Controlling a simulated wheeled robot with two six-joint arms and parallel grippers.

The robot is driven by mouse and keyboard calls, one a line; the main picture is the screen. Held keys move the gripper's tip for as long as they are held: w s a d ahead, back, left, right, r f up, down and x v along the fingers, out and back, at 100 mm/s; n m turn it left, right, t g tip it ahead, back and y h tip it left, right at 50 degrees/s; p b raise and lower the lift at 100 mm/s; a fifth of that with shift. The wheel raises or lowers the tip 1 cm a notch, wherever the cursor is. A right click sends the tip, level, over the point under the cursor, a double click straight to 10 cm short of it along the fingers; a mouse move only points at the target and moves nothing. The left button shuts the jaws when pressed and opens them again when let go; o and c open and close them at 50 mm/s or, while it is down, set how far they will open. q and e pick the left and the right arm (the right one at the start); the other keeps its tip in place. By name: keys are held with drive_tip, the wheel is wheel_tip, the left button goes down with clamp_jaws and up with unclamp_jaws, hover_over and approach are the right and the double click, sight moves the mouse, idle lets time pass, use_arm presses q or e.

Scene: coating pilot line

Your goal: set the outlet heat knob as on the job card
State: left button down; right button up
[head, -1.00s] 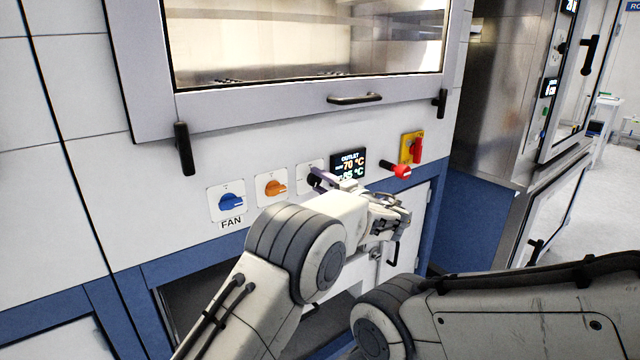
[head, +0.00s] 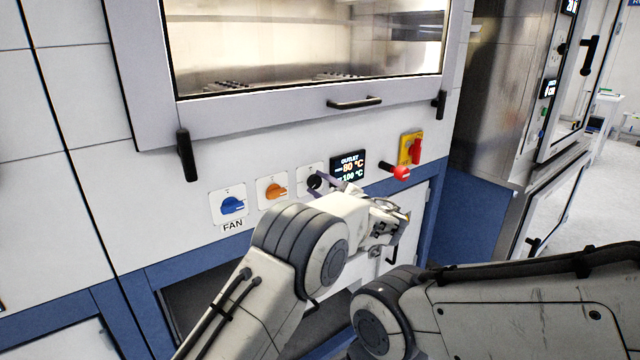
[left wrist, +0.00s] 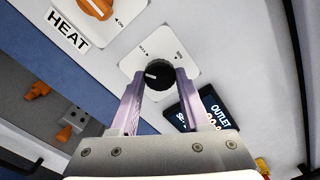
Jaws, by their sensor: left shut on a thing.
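The outlet heat knob (left wrist: 158,74) is black and round with a white pointer mark, on a white plate marked MIN and MAX. In the head view the knob (head: 314,182) is partly hidden by my gripper. My left gripper (left wrist: 161,78) is shut on it, one lilac finger on each side. It also shows in the head view (head: 318,186). In the wrist view the pointer mark is toward the left. The OUTLET display (head: 348,168) beside it reads about 80 °C above and 100 °C below. No job card is in view. My right gripper is out of view.
To the left are an orange HEAT knob (head: 273,190) and a blue FAN knob (head: 232,205). To the right are a red switch on a yellow plate (head: 411,149) and a red push knob (head: 400,172). The window sash (head: 300,105) with its handle is above.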

use_arm(q)
drive_tip(key=shift+d+f, duration=0.2)
idle(0.3)
drive_tip(key=shift+c, duration=1.8)
unclamp_jaws()
drive_tip(key=shift+r, duration=0.1)
drive_tip(key=shift+a, duration=0.1)
